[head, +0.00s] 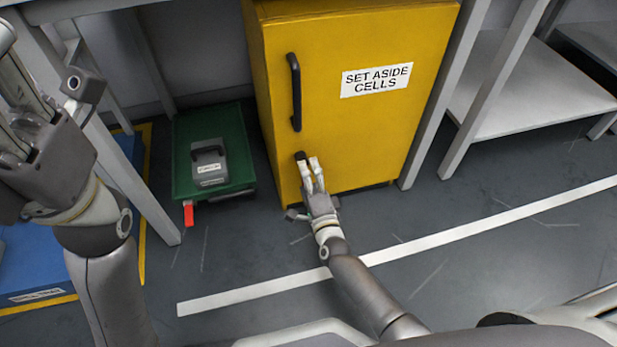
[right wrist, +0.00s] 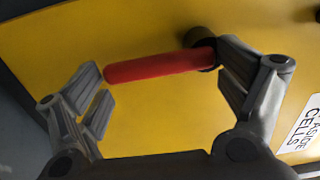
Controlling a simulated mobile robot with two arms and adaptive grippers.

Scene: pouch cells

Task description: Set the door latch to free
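The yellow cabinet door (head: 350,125) has a black vertical handle (head: 295,92) and a "SET ASIDE CELLS" label. Below the handle is the latch's dark pivot (head: 300,156). The right wrist view shows the latch as a red lever (right wrist: 155,66) on a black pivot (right wrist: 203,42), lying nearly level in that picture. My right gripper (head: 309,164) is at the latch, its fingers spread with the lever across the gap between them. The lever is hidden in the head view. My left gripper (head: 18,100) is raised at the left edge, partly cut off, away from the door.
A green cart or tray (head: 185,180) with a grey case (head: 208,160) stands left of the cabinet, a red tag (head: 188,213) at its front. A blue platform (head: 40,262) lies at far left. A white shelf (head: 540,95) is at right. The floor in front is clear.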

